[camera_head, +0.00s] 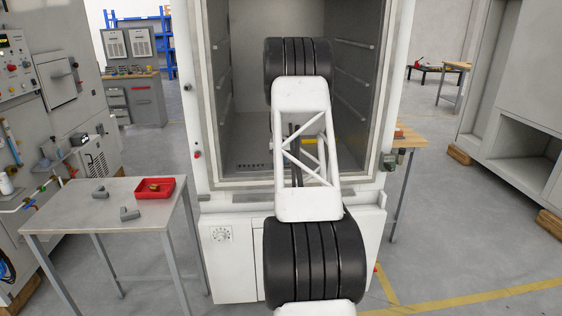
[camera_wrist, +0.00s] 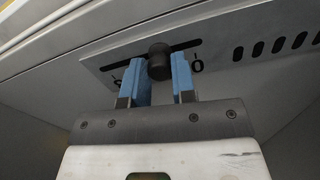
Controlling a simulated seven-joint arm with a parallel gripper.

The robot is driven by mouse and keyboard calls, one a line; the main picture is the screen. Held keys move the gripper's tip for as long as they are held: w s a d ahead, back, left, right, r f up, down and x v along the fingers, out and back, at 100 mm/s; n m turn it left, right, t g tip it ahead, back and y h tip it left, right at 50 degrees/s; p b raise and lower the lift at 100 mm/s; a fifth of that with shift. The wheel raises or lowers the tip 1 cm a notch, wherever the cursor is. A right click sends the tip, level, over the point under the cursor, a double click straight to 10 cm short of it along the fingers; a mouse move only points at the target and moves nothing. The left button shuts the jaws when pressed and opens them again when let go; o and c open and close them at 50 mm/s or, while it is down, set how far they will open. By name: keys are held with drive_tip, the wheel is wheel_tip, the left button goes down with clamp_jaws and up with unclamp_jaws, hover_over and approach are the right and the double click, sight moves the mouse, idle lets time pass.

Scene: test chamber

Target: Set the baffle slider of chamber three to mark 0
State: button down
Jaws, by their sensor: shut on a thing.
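In the wrist view, the black round knob (camera_wrist: 159,62) of the baffle slider sits between the two blue fingers of my gripper (camera_wrist: 160,68), which is shut on it. The knob rides in a dark straight slot (camera_wrist: 125,55) on a light metal plate (camera_wrist: 98,68). Another mark at the left is partly covered by the left finger and hard to read. In the head view, my arm reaches into the open chamber (camera_head: 352,95) and hides my gripper and the slider.
A row of dark oval vents (camera_wrist: 278,45) lies right of the slot. The chamber's side walls carry rack rails (camera_head: 352,73) close to my arm. A small table (camera_head: 105,212) with a red tray (camera_head: 168,195) and grey fittings stands at the left, outside the chamber.

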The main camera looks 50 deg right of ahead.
drive_tip(key=shift+w+a, duration=1.4)
drive_tip(key=c, duration=0.9)
unclamp_jaws()
drive_tip(key=shift+a, duration=0.1)
drive_tip(key=shift+r, duration=0.15)
drive_tip(key=shift+r, duration=3.8)
